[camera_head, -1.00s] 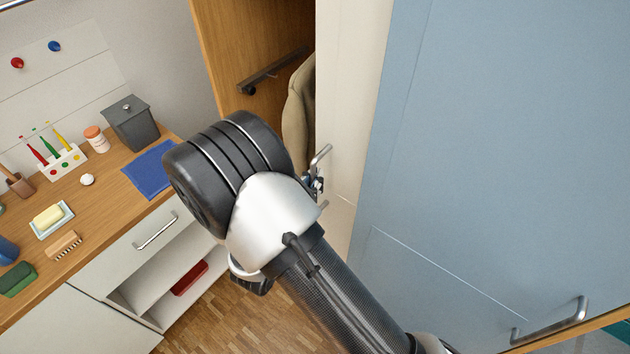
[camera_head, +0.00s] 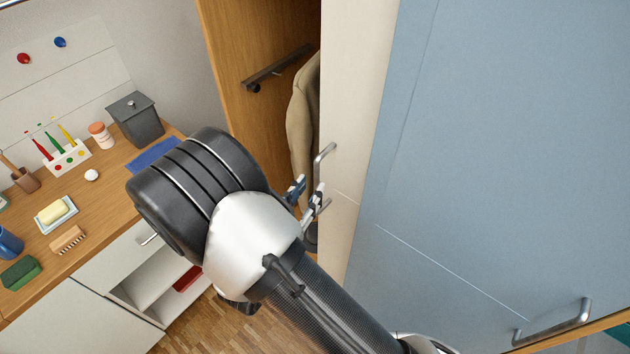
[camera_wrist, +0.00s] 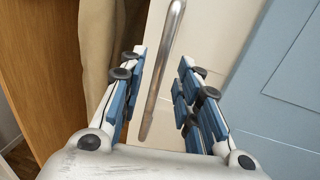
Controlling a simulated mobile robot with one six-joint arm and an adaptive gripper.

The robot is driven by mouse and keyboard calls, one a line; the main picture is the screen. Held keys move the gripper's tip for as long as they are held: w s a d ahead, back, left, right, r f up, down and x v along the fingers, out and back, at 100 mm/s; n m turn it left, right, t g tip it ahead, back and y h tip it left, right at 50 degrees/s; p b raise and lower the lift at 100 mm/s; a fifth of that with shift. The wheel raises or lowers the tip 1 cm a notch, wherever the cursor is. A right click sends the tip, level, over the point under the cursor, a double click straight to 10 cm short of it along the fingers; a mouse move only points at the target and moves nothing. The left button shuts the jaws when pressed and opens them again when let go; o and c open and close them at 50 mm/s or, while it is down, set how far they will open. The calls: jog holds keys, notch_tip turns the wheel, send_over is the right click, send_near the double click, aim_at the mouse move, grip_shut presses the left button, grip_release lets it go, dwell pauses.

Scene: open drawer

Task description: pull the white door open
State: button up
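The white door (camera_head: 352,110) is a cream panel standing ajar beside the blue door, with a dark gap at its left edge. Its bar handle (camera_head: 324,160) is grey metal and upright near that edge. My gripper (camera_head: 306,190) is at the handle's lower part in the head view, partly hidden by my wrist. In the wrist view, my gripper (camera_wrist: 160,75) has its blue-padded fingers spread wide. The handle (camera_wrist: 162,75) runs between them, nearer the left finger, with clear space to the right finger. I cannot tell whether any finger touches it.
A blue door (camera_head: 490,140) with its own handle (camera_head: 552,322) fills the right. A beige coat (camera_head: 302,115) hangs in the wooden wardrobe (camera_head: 240,50) behind the gap. A wooden counter (camera_head: 110,215) with small items stands at left; floor (camera_head: 205,325) shows below it.

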jog(key=v, duration=0.7)
jog(key=shift+s, duration=0.25)
jog(key=s+d+r+m+g+h, duration=0.1)
jog(key=s+d+r+m+g, duration=0.15)
jog(key=d+m+g, duration=0.35)
jog(key=s+d+r+m+g+h, duration=0.1)
jog(key=s+d+r+m+g, duration=0.15)
jog(key=d+m, duration=0.4)
jog(key=s+d+r+m+g+h, duration=0.1)
jog(key=s+d+r+m+g, duration=0.1)
jog(key=d+r+m+g, duration=0.45)
jog(key=s+r+m+t+y+b, duration=0.2)
jog(key=s+r+m+t+y, duration=0.1)
jog(key=s+m+y, duration=0.5)
jog(key=shift+d+r+m+t+y, duration=0.35)
jog(key=shift+m+t+y, duration=0.05)
jog(key=shift+m+y, duration=1.3)
